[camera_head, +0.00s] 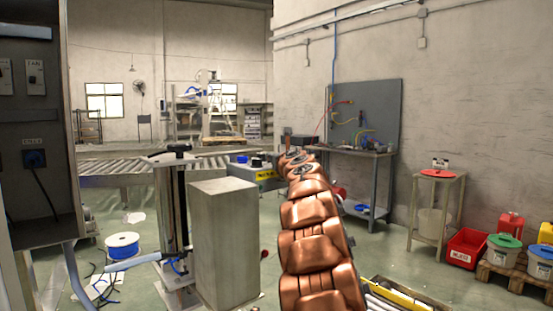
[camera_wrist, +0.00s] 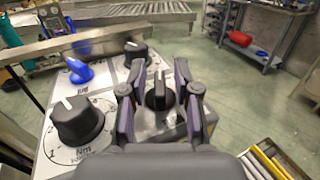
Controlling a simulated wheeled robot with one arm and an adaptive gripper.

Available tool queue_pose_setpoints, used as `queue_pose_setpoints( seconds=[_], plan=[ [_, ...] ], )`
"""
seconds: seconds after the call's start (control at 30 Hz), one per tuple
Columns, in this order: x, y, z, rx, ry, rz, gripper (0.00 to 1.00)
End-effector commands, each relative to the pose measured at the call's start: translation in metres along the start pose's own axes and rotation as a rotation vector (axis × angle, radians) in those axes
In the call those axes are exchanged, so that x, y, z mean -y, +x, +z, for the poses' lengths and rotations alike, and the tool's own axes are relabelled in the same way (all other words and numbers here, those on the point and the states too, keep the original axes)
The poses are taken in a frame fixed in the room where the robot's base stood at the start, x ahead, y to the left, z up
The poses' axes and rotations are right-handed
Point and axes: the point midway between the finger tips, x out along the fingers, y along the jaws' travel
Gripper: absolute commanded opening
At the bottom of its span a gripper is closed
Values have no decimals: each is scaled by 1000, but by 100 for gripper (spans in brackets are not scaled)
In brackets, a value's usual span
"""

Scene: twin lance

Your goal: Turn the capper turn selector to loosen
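In the wrist view a light control panel (camera_wrist: 112,88) carries several knobs. A black knob with a white pointer line (camera_wrist: 160,97) sits between the two fingers of my gripper (camera_wrist: 160,78). The fingers are open, one on each side of the knob, with a small gap seen on both sides. Its pointer line points roughly up in the picture. Its label is hidden, so I cannot read whether it is the turn selector or its marks. In the head view my copper arm reaches toward the panel and hides most of it.
Other knobs stand close by on the panel: a large black numbered dial marked Nm (camera_wrist: 77,120), a blue knob (camera_wrist: 79,70) and a black knob (camera_wrist: 135,52). A grey box (camera_head: 224,240) stands left of my arm.

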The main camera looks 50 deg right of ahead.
Motion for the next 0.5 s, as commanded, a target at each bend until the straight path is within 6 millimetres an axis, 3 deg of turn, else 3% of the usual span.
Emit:
queue_pose_setpoints(
  seconds=[0.5],
  plan=[
    [0,-7,1,-2,0,0,36]
  ],
)
